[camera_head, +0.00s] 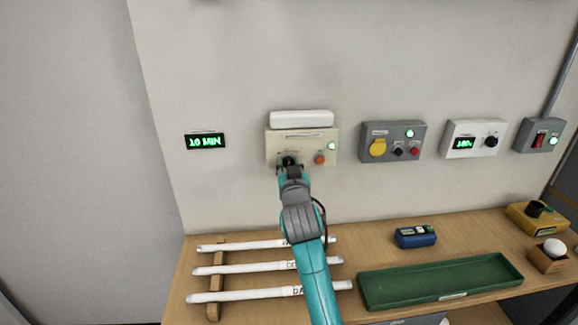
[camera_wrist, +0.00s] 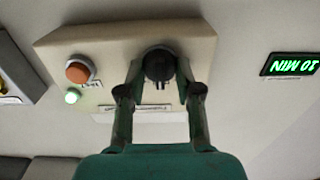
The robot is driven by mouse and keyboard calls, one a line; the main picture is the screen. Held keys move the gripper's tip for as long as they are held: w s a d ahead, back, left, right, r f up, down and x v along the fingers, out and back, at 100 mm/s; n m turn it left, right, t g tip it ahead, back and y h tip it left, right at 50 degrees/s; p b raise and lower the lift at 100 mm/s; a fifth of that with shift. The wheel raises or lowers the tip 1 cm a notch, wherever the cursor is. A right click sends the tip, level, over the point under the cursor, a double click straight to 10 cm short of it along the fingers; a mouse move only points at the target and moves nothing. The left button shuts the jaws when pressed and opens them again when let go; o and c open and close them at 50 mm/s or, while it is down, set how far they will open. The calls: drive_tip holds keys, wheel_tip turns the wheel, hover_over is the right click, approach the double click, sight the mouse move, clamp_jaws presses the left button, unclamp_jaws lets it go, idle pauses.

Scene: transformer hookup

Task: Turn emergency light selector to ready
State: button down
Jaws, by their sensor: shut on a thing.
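The emergency light unit (camera_head: 302,137) is a cream box on the wall with a white lamp bar (camera_head: 301,118) on top, a lit green light (camera_head: 332,146) and an orange button (camera_head: 320,159). Its selector is a black knob (camera_wrist: 159,66) on the box face, seen upside down in the wrist view. My gripper (camera_wrist: 160,88) has a finger on either side of the knob and is shut on it. In the head view my gripper (camera_head: 288,166) covers most of the knob. The knob's markings are too blurred or hidden to read.
A green display (camera_head: 205,141) reading 10 MIN hangs left of the unit. Grey (camera_head: 393,142) and white (camera_head: 473,139) control boxes are to the right. Below, a wooden bench holds white tubes (camera_head: 238,270), a green tray (camera_head: 440,278) and a blue device (camera_head: 416,237).

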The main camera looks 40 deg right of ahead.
drive_tip(key=c, duration=0.8)
unclamp_jaws()
drive_tip(key=v, duration=1.2)
drive_tip(key=s+a+f+n+y, duration=0.3)
drive_tip(key=s+a+f, duration=0.4)
drive_tip(key=f, duration=0.3)
drive_tip(key=s+a+f+n+y, duration=0.25)
drive_tip(key=s+a+f, duration=0.4)
drive_tip(key=f, duration=0.35)
drive_tip(key=s+a+f+y, duration=0.1)
drive_tip(key=s+a+y, duration=0.1)
drive_tip(key=s, duration=1.1)
drive_tip(key=s+a+f+n+y, duration=0.1)
drive_tip(key=s+a, duration=0.3)
drive_tip(key=s, duration=0.9)
drive_tip(key=shift+s+a+f+y, duration=0.15)
drive_tip(key=shift+a+f+y, duration=0.15)
drive_tip(key=shift+f+y, duration=0.4)
